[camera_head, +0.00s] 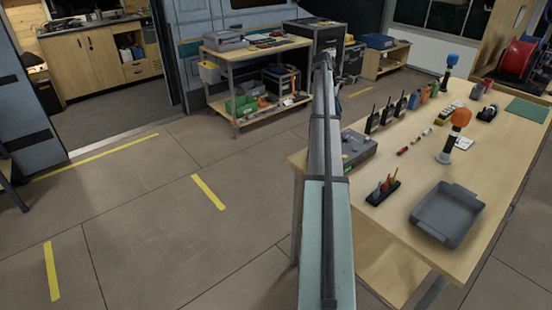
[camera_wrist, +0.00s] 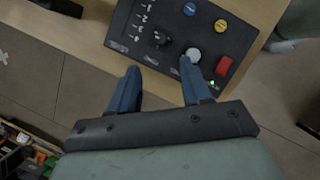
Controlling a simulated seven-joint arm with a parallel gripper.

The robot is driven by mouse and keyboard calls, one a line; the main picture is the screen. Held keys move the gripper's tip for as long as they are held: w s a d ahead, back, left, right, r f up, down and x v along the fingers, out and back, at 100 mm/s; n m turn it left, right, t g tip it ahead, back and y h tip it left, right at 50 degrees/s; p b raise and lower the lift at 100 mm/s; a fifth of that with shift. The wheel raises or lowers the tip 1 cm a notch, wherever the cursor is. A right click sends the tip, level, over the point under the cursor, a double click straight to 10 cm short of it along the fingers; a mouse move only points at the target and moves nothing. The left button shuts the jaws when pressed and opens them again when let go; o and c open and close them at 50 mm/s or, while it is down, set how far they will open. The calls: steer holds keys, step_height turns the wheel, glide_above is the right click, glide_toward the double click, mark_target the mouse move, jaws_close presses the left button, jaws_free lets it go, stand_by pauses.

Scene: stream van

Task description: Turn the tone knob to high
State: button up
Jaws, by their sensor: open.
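A dark grey control box (camera_wrist: 172,45) lies on the wooden table, past my fingertips in the wrist view. It carries a black knob (camera_wrist: 160,39), a pale round knob (camera_wrist: 193,54), a blue button (camera_wrist: 189,9), a yellow button (camera_wrist: 220,25), a red block (camera_wrist: 223,66) and a column of small switches or marks. I cannot read which knob is the tone knob. My gripper (camera_wrist: 159,66) is open and empty. Its right fingertip is close to the pale knob; contact is unclear. In the head view the box (camera_head: 358,150) sits at the table's left edge, partly behind my arm.
The wooden table (camera_head: 410,170) also holds a grey tray (camera_head: 446,215), a small pen holder (camera_head: 383,191), an orange-topped microphone (camera_head: 460,118) and several radios (camera_head: 387,110). A workbench (camera_head: 256,60) stands at the back. Floor left of the table is clear.

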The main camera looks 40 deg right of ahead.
mark_target(346, 138)
steer(key=w+a+f+m, duration=0.1)
steer(key=w+a+f, duration=0.2)
steer(key=a+f, duration=0.2)
steer(key=w+a+f+m, duration=0.1)
steer(key=w+a+f, duration=0.2)
steer(key=a+f, duration=0.3)
steer(key=w+a+f+m+t, duration=0.1)
steer(key=w+a+f, duration=0.2)
steer(key=a, duration=1)
step_height(346, 138, down, 3)
steer(key=shift+f+y, duration=0.1)
steer(key=shift+y, duration=0.3)
steer(key=shift+w, duration=0.1)
